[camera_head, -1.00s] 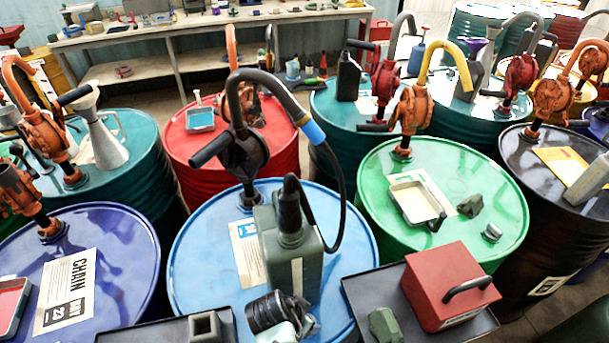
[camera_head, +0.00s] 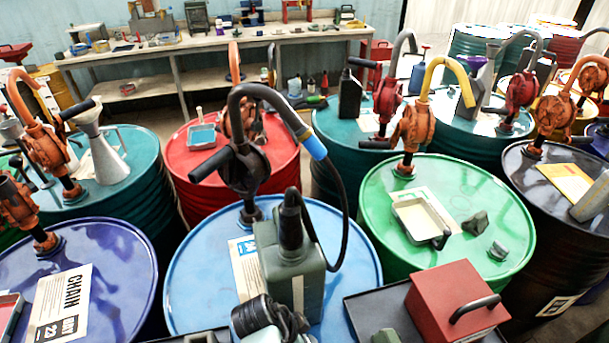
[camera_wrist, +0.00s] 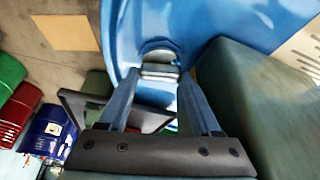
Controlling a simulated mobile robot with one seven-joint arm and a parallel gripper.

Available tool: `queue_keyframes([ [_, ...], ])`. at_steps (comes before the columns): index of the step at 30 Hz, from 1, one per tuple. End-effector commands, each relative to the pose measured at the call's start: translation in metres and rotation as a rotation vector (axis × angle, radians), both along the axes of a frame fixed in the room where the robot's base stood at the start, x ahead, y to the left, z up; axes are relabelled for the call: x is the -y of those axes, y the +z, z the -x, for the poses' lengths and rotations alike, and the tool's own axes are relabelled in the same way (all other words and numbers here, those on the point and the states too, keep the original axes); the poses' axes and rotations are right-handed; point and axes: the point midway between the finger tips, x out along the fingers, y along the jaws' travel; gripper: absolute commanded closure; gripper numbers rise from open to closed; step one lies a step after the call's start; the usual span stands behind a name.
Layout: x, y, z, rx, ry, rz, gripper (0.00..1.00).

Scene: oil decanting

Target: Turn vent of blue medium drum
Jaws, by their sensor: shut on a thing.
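The blue medium drum (camera_head: 200,275) stands in the front middle of the head view, and its blue top also shows in the wrist view (camera_wrist: 215,25). Its vent (camera_wrist: 160,58) is a small grey cap near the drum's rim in the wrist view. My gripper (camera_wrist: 161,76) has its two fingers on either side of the vent and is shut on it. The vent still sits at the drum top. In the head view I cannot make out the vent or the fingertips.
A green canister (camera_head: 294,275) stands on the blue drum, close right of my gripper in the wrist view (camera_wrist: 265,100). A dark hand pump (camera_head: 245,165) with a hose rises behind it. A red box (camera_head: 455,305) on a dark tray lies to the right. Other drums crowd around.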

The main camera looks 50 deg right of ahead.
Motion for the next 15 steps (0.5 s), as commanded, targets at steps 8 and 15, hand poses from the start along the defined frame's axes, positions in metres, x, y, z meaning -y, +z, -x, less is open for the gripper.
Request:
queue_keyframes([
  [8,-0.0009,-0.0002,-0.0007,0.001,0.002,-0.003,0.15],
  [15,-0.0005,0.0001,-0.0009,0.003,0.002,-0.001,0.05],
])
